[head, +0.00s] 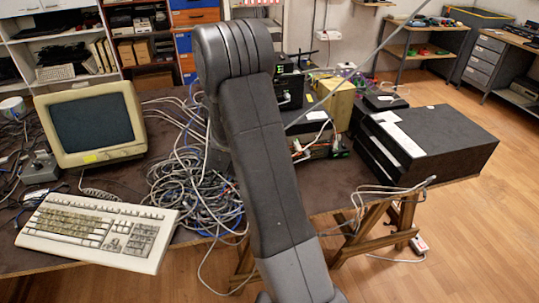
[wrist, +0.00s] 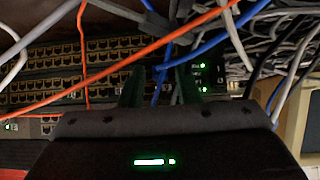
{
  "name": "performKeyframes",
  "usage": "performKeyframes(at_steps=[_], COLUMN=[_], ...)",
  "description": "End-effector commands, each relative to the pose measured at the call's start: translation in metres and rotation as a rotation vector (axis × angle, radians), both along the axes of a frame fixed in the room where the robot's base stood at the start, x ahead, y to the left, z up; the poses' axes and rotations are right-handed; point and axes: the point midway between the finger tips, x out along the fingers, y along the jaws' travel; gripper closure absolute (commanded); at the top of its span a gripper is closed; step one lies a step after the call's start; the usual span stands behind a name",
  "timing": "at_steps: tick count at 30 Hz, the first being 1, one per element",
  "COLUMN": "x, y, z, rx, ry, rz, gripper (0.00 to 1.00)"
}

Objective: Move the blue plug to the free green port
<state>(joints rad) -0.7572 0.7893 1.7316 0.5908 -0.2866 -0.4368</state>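In the wrist view my gripper (wrist: 159,72) points at a rack of network ports. Its two dark green fingers stand apart with a gap between them. A thin blue cable (wrist: 159,88) runs down through the picture between the fingers; I cannot tell whether it lies in front of them or behind. No blue plug can be made out clearly, and the lower ends of the blue cables are hidden or dark. Rows of ports (wrist: 50,80) show at the left, and small green lights glow right of the fingers. I cannot tell which port is the free green one. In the head view my arm hides the gripper.
Orange cables (wrist: 120,72) cross before the ports, with grey and blue cables at the upper right. In the head view a cable heap (head: 195,190), an old monitor (head: 92,122), a keyboard (head: 98,232) and a black box (head: 440,140) crowd the table.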

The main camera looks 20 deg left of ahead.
Motion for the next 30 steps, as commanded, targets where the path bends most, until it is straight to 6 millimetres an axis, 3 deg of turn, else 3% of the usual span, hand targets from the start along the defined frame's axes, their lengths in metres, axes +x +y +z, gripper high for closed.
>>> performKeyframes(at_steps=[1, 4, 30], x=[0.000, 0.000, -0.014], y=[0.000, 0.000, -0.008], z=[0.000, 0.000, -0.001], rx=[0.000, 0.000, -0.001], ry=[0.000, 0.000, 0.001], rz=[0.000, 0.000, 0.001], gripper=[0.81, 1.00, 1.00])
